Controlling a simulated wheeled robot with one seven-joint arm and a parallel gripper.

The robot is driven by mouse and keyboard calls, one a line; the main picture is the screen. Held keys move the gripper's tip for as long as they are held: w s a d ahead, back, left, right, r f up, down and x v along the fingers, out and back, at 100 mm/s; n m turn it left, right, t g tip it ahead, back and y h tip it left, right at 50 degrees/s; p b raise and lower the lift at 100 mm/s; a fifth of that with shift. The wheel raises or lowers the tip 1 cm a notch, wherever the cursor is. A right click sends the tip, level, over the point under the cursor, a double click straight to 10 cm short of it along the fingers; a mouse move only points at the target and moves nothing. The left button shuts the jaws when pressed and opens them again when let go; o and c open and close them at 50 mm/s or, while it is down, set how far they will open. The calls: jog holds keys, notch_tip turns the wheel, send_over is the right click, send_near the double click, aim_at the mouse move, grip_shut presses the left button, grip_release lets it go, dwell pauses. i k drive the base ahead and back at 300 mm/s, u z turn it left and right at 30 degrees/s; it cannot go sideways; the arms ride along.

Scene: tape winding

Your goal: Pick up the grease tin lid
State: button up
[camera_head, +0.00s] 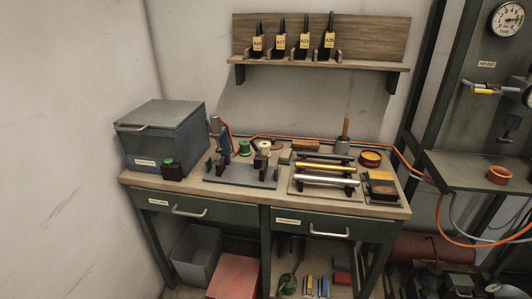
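A small round tin (370,157) with a dark rim and an amber top stands at the back right of the workbench. It may be the grease tin; I cannot tell whether the amber top is a lid or open contents. A flat reddish disc (277,145) lies at the back middle of the bench, too small to identify. My gripper is not in view, so nothing shows of its state or its distance to the tin.
The workbench (235,198) holds a grey lidded box (160,133), a fixture plate (240,175), metal rods (325,181) and a pot with a wooden handle (343,145). A shelf (310,62) hangs above. An orange ring (498,174) sits on the right-hand side table.

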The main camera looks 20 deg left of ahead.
aim_at(276, 145)
jog(key=k, duration=1.05)
jog(key=u, duration=0.35)
jog(key=i, duration=0.65)
jog(key=u, duration=0.65)
jog(key=i, duration=1.75)
jog(key=z, duration=0.2)
